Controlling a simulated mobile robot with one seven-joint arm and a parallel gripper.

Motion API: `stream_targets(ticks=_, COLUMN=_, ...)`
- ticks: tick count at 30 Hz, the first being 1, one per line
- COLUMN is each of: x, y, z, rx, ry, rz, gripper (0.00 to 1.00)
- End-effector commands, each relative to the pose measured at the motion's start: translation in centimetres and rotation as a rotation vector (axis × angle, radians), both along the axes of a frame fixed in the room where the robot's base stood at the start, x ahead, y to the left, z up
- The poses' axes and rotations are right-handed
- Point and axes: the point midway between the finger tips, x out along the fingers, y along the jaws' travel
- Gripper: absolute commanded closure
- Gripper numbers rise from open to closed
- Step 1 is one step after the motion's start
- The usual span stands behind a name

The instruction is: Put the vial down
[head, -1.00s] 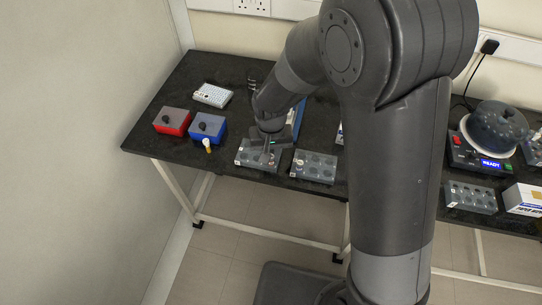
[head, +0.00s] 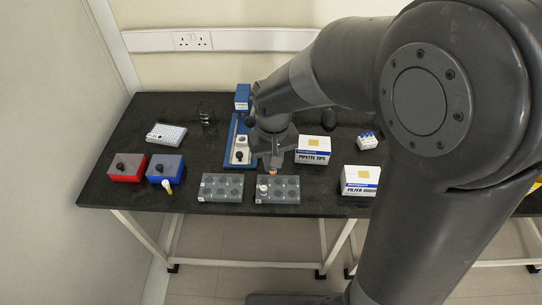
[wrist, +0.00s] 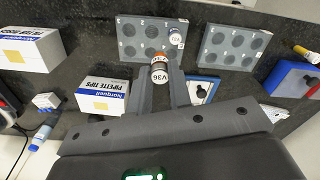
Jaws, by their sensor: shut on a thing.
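My gripper (head: 273,166) is shut on a vial with an orange end and a white label reading V36 (wrist: 160,72). The vial shows as a small orange spot in the head view (head: 272,172). It is held at the back edge of the right-hand grey rack (head: 290,198), which also shows in the wrist view (wrist: 125,42). I cannot tell how high the vial is above the rack. Another vial with a white top (head: 262,188) stands in a hole at the left end of that rack; the rack's other visible holes look empty.
A second grey rack (head: 220,188) stands just left and looks empty. A pipette tips box (head: 313,150) and a filter box (head: 360,181) stand to the right. A blue tray (head: 237,148) lies behind.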

Motion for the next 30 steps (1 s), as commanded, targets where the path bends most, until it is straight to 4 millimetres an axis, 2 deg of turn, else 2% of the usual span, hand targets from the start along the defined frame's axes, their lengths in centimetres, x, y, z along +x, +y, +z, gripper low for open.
stream_targets(ticks=5, x=0.3, y=-0.6, z=0.3, rx=0.000, ry=0.001, rz=-0.001, gripper=1.00)
stream_targets(ticks=8, x=1.6, y=-1.2, z=0.5, rx=-0.001, ry=0.001, rz=-0.007, gripper=1.00)
stream_targets(ticks=11, x=4.3, y=-2.6, z=0.7, rx=-0.001, ry=0.000, rz=-0.015, gripper=1.00)
stream_targets(ticks=14, x=7.9, y=-4.9, z=1.0, rx=-0.002, ry=-0.001, rz=-0.026, gripper=1.00)
stream_targets(ticks=18, x=13.1, y=-9.3, z=1.2, rx=-0.003, ry=0.001, rz=-0.037, gripper=1.00)
stream_targets(ticks=23, x=18.1, y=-15.6, z=1.3, rx=-0.003, ry=0.000, rz=-0.052, gripper=1.00)
stream_targets(ticks=27, x=21.6, y=-22.1, z=1.2, rx=-0.003, ry=0.001, rz=-0.065, gripper=1.00)
stream_targets(ticks=30, x=23.5, y=-27.0, z=1.0, rx=-0.003, ry=0.001, rz=-0.074, gripper=1.00)
